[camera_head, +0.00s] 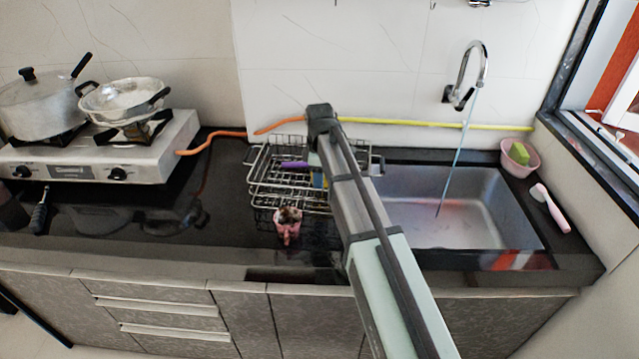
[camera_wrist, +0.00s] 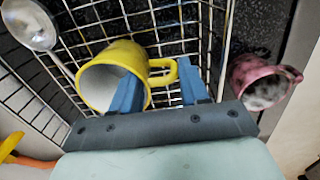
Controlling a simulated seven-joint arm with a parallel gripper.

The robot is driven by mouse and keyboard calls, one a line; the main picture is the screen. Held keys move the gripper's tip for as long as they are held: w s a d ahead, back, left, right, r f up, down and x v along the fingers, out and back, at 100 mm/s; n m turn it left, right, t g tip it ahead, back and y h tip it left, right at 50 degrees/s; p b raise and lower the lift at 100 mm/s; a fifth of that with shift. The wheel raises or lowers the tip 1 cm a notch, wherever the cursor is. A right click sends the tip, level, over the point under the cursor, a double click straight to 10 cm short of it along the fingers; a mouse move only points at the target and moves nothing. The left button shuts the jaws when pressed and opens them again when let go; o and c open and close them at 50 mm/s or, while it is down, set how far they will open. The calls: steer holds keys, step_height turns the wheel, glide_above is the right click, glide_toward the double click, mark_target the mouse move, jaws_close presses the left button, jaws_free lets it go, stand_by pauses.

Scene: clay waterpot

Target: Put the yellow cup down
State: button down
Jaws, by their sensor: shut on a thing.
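The yellow cup (camera_wrist: 108,78) shows in the wrist view, lying tilted with its white inside facing the lower left and its handle pointing right. My gripper (camera_wrist: 160,92) is shut on the cup at its handle side, with one blue finger against the cup body and the other just right of the handle. Behind the cup is the wire dish rack (camera_wrist: 182,14), which also stands on the counter in the head view (camera_head: 262,185). I cannot tell whether the cup touches the wires. In the head view my arm mostly hides the cup.
A pink cup (camera_head: 288,228) stands in front of the rack, and it shows right of my gripper in the wrist view (camera_wrist: 262,84). A metal ladle (camera_wrist: 30,24) is at the rack's left. The sink (camera_head: 450,215) with running water is right; the stove (camera_head: 100,155) is left.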

steer(key=shift+f, duration=1.2)
steer(key=shift+f, duration=0.1)
steer(key=c, duration=0.6)
jaws_free()
steer(key=shift+o, duration=0.2)
step_height(320, 180, up, 12)
steer(key=shift+s+r, duration=0.1)
